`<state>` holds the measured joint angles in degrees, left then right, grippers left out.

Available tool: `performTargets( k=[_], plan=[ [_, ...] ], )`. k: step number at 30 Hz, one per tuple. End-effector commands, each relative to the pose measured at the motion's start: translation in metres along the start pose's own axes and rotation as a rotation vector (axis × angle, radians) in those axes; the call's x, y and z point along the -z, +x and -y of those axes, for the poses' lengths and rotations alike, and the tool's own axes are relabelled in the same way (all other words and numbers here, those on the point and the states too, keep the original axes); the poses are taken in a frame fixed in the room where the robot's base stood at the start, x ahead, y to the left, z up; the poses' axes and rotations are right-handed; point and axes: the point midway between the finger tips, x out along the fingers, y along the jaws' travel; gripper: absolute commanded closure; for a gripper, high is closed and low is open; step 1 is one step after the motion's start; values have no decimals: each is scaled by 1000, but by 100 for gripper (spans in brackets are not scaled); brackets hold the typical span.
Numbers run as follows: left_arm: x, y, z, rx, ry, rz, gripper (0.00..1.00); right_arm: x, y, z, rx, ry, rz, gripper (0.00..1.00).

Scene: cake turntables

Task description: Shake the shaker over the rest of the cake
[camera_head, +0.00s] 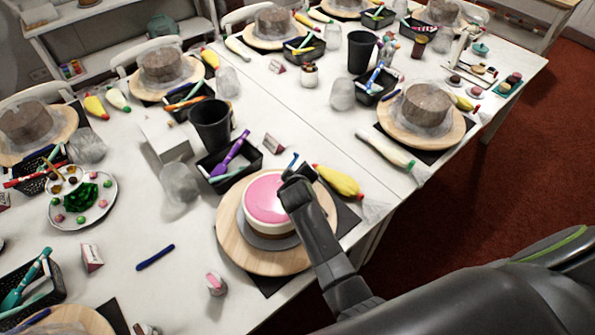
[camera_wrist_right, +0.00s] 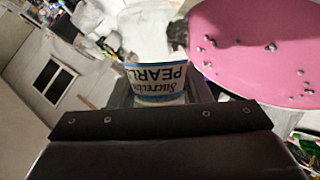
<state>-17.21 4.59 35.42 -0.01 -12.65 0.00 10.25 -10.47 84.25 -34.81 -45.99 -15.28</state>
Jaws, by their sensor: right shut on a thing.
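The cake (camera_head: 265,200) has a pink top and pale sides with a brown band. It stands on a round wooden turntable (camera_head: 232,243). My right gripper (camera_head: 297,182) is over the right part of the cake and hides some of its top. In the right wrist view it is shut on the shaker (camera_wrist_right: 158,75), a clear container with a white and blue label reading "PEARL", upside down in that picture. Several small dark pearls lie scattered on the pink top (camera_wrist_right: 245,25), and some of the top is bare. My left gripper is not in view.
A yellow piping bag (camera_head: 338,181) lies right of the cake. A black tool basket (camera_head: 245,165) and a black cup (camera_head: 210,124) stand behind it. A blue pen (camera_head: 155,257) lies to the left. Other turntables with wrapped cakes fill the tables.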

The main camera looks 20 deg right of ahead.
Motion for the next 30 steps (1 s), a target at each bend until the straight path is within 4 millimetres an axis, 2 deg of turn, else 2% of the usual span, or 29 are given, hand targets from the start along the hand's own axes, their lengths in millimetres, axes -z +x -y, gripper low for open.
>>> performTargets(
  k=[7,15,21,30],
  plan=[
    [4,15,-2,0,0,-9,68,7,-2,0,56,168,-118,88],
    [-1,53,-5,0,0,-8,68,20,-4,2,145,413,-289,88],
    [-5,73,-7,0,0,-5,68,28,-9,1,189,532,-371,88],
    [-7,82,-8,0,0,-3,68,35,-13,-1,214,598,-414,88]
  ],
)
